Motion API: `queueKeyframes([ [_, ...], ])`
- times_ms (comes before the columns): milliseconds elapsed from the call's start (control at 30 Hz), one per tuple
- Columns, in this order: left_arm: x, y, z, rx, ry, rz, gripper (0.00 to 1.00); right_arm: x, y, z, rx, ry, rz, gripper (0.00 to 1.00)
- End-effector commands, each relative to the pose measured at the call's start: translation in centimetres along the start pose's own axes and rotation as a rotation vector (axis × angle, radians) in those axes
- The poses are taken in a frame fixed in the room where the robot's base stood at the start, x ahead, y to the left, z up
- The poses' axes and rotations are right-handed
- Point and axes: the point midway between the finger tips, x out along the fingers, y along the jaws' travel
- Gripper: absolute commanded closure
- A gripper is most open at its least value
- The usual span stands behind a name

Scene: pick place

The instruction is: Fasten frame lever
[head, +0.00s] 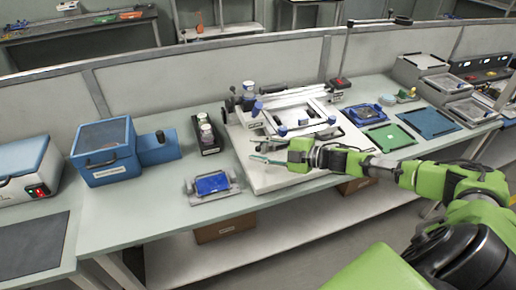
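A white fixture (262,178) with a metal frame (296,108) on top stands in the middle of the bench. Blue knobs show at the frame's left side (257,108) and along its front edge (282,131); which of them belongs to the frame lever I cannot tell. My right gripper (258,150) reaches in from the right over the front left part of the fixture. Its fingers are spread and nothing shows between them. It is just in front of the frame's near edge, and whether it touches anything is unclear. My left gripper is out of view.
Left of the fixture are a black holder with jars (207,138), a small stand with a blue panel (212,184) and a blue box (104,152). Right of it lie a green board (391,137), a blue mat (430,122) and grey trays (471,108). A partition runs behind.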

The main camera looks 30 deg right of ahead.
Motion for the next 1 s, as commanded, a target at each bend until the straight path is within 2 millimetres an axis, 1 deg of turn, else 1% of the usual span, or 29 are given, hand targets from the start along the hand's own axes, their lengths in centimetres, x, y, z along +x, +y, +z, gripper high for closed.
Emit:
queueKeyframes([
  [100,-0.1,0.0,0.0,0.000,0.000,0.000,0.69,0.4,0.0,-0.1,0.000,0.002,0.001,0.69],
  [367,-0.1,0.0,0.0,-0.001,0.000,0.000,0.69,0.4,0.0,-0.1,0.000,0.001,0.000,0.69],
  [500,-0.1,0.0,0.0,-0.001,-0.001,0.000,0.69,0.4,0.0,-0.1,0.000,0.001,0.000,1.00],
  [767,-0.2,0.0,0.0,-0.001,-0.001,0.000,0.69,0.4,0.0,-0.1,0.002,-0.003,0.002,1.00],
  [1000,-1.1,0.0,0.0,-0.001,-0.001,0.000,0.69,0.7,0.0,-0.3,0.022,-0.056,0.034,1.00],
])
